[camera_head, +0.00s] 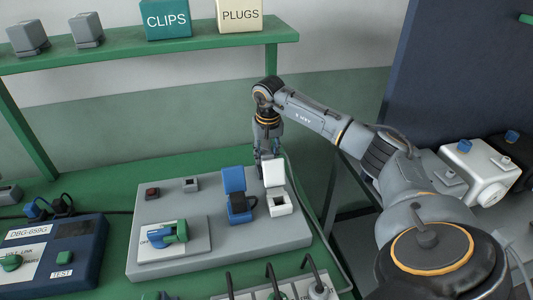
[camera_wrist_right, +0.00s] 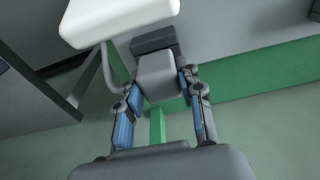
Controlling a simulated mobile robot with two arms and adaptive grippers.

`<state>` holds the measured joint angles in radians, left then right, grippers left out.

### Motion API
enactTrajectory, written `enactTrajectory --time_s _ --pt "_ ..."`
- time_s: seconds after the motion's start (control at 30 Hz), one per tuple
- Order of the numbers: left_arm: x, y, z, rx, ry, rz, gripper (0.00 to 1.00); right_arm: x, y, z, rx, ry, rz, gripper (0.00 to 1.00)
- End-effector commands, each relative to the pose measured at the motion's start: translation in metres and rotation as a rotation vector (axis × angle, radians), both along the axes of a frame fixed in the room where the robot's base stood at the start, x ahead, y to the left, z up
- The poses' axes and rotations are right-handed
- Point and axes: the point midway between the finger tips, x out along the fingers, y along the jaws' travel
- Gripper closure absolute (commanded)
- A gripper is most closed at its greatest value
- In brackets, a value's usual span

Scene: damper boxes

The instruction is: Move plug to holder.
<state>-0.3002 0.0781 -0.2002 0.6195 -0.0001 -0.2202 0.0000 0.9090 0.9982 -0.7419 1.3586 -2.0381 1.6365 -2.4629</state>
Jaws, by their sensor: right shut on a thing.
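My right gripper (camera_head: 268,150) points down behind the open lids on the grey panel. In the right wrist view, its two blue-padded fingers (camera_wrist_right: 160,86) are shut on a light grey block, which looks like the plug (camera_wrist_right: 157,72). A darker grey part shows at its far end. The head view does not show the held plug clearly. The white box (camera_head: 279,204) with its raised lid stands just in front of the gripper, and its white part (camera_wrist_right: 120,18) looms close in the wrist view. I cannot tell which thing is the holder. My left gripper is not in view.
A blue open box (camera_head: 240,205) stands beside the white one on the grey panel (camera_head: 150,262). A rotary switch (camera_head: 172,234) is to the left. Hooked rods (camera_head: 272,280) stand at the front. A shelf (camera_head: 120,55) is behind; white equipment (camera_head: 480,170) is right.

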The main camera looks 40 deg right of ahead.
Motion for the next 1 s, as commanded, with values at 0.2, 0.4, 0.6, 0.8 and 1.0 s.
enactTrajectory --time_s 0.2,0.4,0.6,0.8,1.0 --pt "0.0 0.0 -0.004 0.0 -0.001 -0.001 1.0 0.0 0.0 -0.006 0.0 0.0 -0.001 1.0" --pt "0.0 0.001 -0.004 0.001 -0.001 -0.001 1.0 0.0 0.0 -0.008 0.001 -0.001 -0.001 0.45" --pt "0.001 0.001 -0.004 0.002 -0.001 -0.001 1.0 0.0 0.0 -0.007 0.0 0.0 0.0 0.37" --pt "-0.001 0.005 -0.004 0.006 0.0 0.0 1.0 0.0 0.0 -0.004 0.0 -0.001 0.0 0.37" --pt "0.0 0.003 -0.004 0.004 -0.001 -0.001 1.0 -0.002 0.001 0.025 -0.001 -0.005 -0.001 0.37"
